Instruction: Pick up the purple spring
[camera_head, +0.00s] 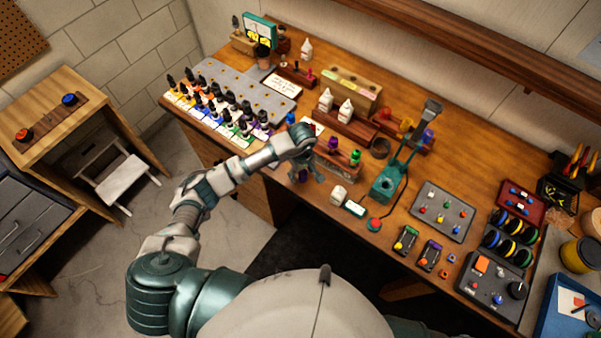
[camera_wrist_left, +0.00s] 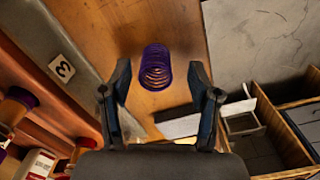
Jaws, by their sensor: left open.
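The purple spring (camera_wrist_left: 157,70) is a dark purple coil on the wooden bench top in the left wrist view. My left gripper (camera_wrist_left: 160,82) is open, with one finger on each side of the spring and a visible gap on both sides. The spring's depth relative to the fingertips is hard to judge. In the head view my left gripper (camera_head: 306,172) is at the bench's front edge, beside a wooden rack (camera_head: 338,163) holding purple, red and green items. A small purple patch shows by the fingers there, mostly covered. My right gripper is out of view.
A grey board with a number 3 label (camera_wrist_left: 62,69) lies left of the spring in the wrist view.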

